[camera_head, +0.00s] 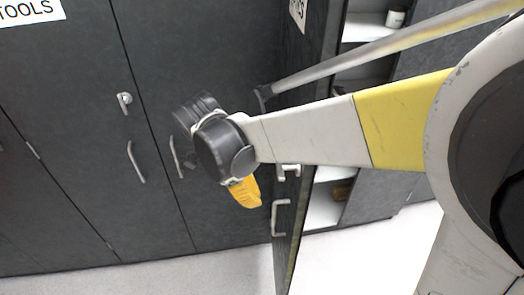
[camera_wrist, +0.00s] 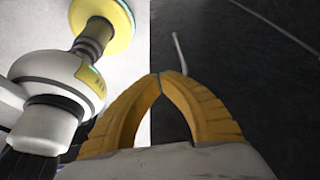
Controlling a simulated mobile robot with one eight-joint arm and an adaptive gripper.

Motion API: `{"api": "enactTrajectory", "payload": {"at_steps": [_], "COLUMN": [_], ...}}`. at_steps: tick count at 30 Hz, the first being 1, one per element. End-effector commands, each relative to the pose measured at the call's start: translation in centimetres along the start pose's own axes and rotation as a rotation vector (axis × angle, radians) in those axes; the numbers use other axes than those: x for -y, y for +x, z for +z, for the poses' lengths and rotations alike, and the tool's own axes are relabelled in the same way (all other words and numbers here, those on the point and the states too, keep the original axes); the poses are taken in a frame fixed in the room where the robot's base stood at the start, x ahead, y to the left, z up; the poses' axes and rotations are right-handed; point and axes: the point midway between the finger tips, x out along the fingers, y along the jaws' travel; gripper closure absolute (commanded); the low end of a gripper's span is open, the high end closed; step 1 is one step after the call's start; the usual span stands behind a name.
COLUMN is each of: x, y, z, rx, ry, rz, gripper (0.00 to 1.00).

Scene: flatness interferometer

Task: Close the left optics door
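A dark grey cabinet door (camera_head: 317,60) stands open in the head view, seen almost edge-on. It has a pale bar handle (camera_head: 280,217) and a small lock handle (camera_head: 289,171). A label at its top is cut off, with only an end letter like S showing, so I cannot read its name. My gripper (camera_head: 250,205) has yellow fingers and hangs just left of the door's handle side. In the wrist view my gripper (camera_wrist: 158,76) has its fingertips together, with nothing between them. A dark panel with a pale bar handle (camera_wrist: 179,52) lies beyond the tips; contact is not visible.
Behind the open door are white shelves (camera_head: 363,27) with a small white jar (camera_head: 395,17). Shut dark cabinet doors (camera_head: 70,110) with handles and a TOOLS label (camera_head: 28,10) fill the left. My arm crosses in front of the shelves. The pale floor (camera_head: 150,275) in front is clear.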

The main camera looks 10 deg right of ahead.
Motion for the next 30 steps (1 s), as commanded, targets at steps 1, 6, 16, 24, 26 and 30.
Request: {"api": "enactTrajectory", "payload": {"at_steps": [1, 6, 16, 24, 26, 30], "x": [0.0, 0.0, 0.0, -0.1, -0.2, -0.2], "y": [-0.1, 1.6, 8.6, 11.1, 11.3, 11.4], "z": [0.2, 0.4, 0.3, -2.3, -2.8, -3.5], "rx": [-0.008, -0.015, -0.013, -0.012, -0.012, -0.013], "ry": [0.020, 0.040, 0.039, 0.040, 0.039, 0.037], "rz": [0.003, 0.007, 0.008, 0.007, 0.007, 0.006], "gripper": [1.00, 1.00, 1.00, 1.00, 1.00, 1.00]}}
